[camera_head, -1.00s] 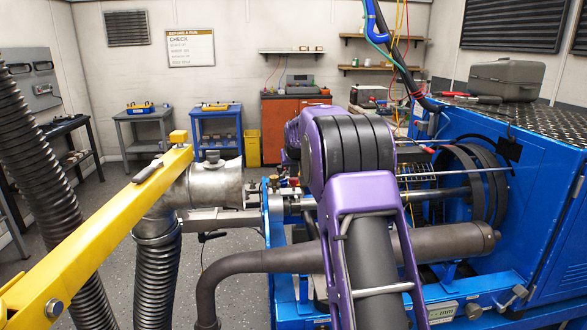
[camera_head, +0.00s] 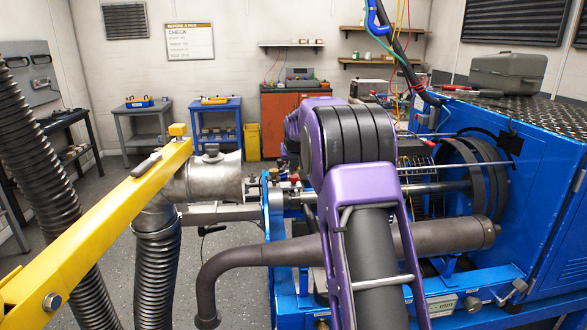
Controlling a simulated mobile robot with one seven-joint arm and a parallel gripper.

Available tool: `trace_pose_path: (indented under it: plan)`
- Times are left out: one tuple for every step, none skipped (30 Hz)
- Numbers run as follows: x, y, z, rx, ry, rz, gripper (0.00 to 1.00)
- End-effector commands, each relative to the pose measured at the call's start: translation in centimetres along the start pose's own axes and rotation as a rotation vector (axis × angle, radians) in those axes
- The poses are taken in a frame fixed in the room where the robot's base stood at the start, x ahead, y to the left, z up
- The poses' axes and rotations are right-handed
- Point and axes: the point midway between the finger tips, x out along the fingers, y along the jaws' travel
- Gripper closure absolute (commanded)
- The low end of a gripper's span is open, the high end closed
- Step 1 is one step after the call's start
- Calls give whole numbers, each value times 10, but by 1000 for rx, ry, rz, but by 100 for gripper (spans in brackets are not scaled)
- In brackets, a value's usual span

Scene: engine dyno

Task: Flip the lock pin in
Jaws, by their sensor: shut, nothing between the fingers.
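No part in view can be told for sure as the lock pin. A grey lever (camera_head: 147,164) lies along the top of the yellow beam (camera_head: 95,225) at the left. A yellow block (camera_head: 177,130) sits at the beam's far end, beside the metal pipe coupling (camera_head: 205,178). Small red and brass fittings (camera_head: 293,178) show at the shaft end of the blue test rig, left of my purple and black arm. My arm fills the middle of the view and reaches away from me. My gripper is hidden behind it, and so is part of the rig.
A brown exhaust pipe (camera_head: 270,250) crosses low in front of the blue rig (camera_head: 545,200). Dark ribbed hoses (camera_head: 154,270) hang at the left. A cable bundle (camera_head: 400,60) hangs at upper right. Open floor (camera_head: 235,238) shows between the hose and rig.

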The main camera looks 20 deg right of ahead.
Motion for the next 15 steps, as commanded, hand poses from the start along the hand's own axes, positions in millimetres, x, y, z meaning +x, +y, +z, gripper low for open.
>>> trace_pose_path:
  plan:
    - [-15, 0, -12, 0, 6, 0, 100]
    - [-22, 0, -17, 0, 7, 0, 100]
    - [-29, 0, -21, 0, 7, 0, 100]
    - [-33, 0, -16, 0, 8, 0, 100]
    - [-39, 0, -15, 0, 8, 0, 100]
    - [-48, 0, -15, 0, 9, 0, 100]
    - [-55, 0, -15, 0, 9, 0, 100]
    - [-61, 0, -15, 0, 10, 0, 100]
    - [-70, 0, -15, 0, 10, 0, 100]
    - [-76, 0, -15, 0, 9, 0, 100]
    - [-82, 0, -15, 0, 10, 0, 100]
    - [-89, 0, -15, 0, 9, 0, 100]
    - [-94, 0, -15, 0, 9, 0, 100]
    - [-98, 0, -15, 0, 9, 0, 100]
    - [-104, 0, -15, 0, 9, 0, 100]
